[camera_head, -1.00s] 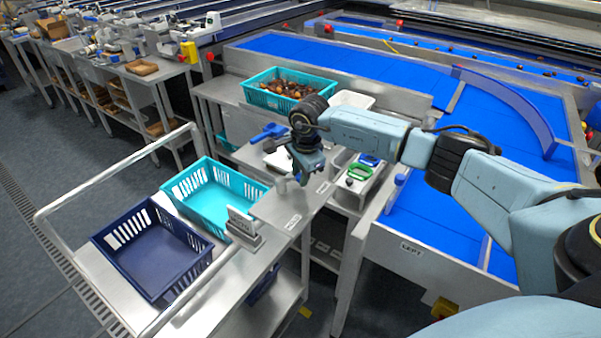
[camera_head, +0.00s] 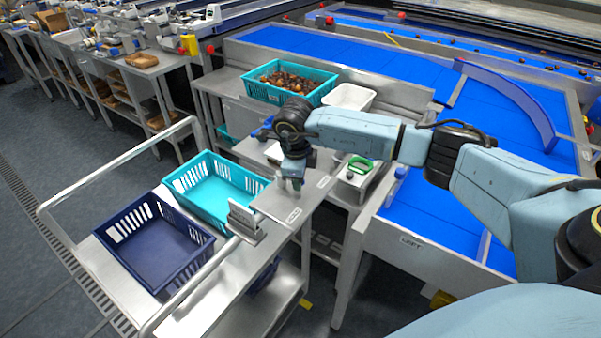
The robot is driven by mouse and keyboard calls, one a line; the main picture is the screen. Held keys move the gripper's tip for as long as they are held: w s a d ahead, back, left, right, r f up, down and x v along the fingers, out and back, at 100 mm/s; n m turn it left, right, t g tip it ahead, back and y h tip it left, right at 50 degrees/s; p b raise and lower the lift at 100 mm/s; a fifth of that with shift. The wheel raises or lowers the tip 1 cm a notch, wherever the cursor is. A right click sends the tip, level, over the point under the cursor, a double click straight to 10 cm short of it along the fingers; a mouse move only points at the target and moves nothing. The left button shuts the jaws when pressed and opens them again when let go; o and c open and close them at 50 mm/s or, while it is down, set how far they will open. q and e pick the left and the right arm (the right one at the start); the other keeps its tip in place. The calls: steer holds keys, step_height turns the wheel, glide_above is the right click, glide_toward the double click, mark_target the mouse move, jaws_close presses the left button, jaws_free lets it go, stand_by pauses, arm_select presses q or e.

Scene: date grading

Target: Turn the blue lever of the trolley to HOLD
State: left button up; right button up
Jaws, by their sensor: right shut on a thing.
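My right gripper (camera_head: 292,183) points down over the metal plate (camera_head: 272,205) at the right end of the trolley (camera_head: 88,262). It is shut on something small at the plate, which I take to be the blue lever. The gripper hides the lever, so its exact angle cannot be told. A small label (camera_head: 293,214) lies on the plate's near edge, just below the fingers; it seems to read HOLD. Another label (camera_head: 323,182) lies to the right of the gripper. My left gripper is not in view.
The trolley carries a navy crate (camera_head: 160,285) and a turquoise crate (camera_head: 262,183), both empty, and a small upright sign (camera_head: 243,218). Behind stand a crate of dates (camera_head: 318,98), a white tray (camera_head: 370,100) and a green-handled thing (camera_head: 358,168). The blue conveyor is at right.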

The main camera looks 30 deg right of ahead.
steer(key=a+m, duration=0.1)
steer(key=m, duration=0.2)
steer(key=shift+s+a+m+g, duration=0.2)
steer(key=shift+a+m+g, duration=0.1)
steer(key=shift+a, duration=0.05)
steer(key=m, duration=0.1)
steer(key=a+m, duration=0.1)
steer(key=shift+a+m+g+h+b, duration=0.1)
steer(key=shift+m+g+h+b, duration=0.2)
steer(key=shift+m+b, duration=0.1)
steer(key=shift+w+a+m+g+b, duration=0.2)
steer(key=shift+a+m, duration=0.35)
steer(key=shift+m, duration=0.65)
steer(key=shift+w+a+m+g+b, duration=0.15)
steer(key=shift+a+m, duration=0.35)
steer(key=shift+m, duration=0.7)
steer(key=shift+r, duration=0.1)
steer(key=o, duration=1)
steer(key=r, duration=0.4)
steer(key=a+r, duration=0.1)
steer(key=r, duration=0.3)
steer(key=a+r+b, duration=0.1)
steer(key=r, duration=0.4)
steer(key=shift+w+a, duration=0.25)
steer(key=shift+w, duration=0.05)
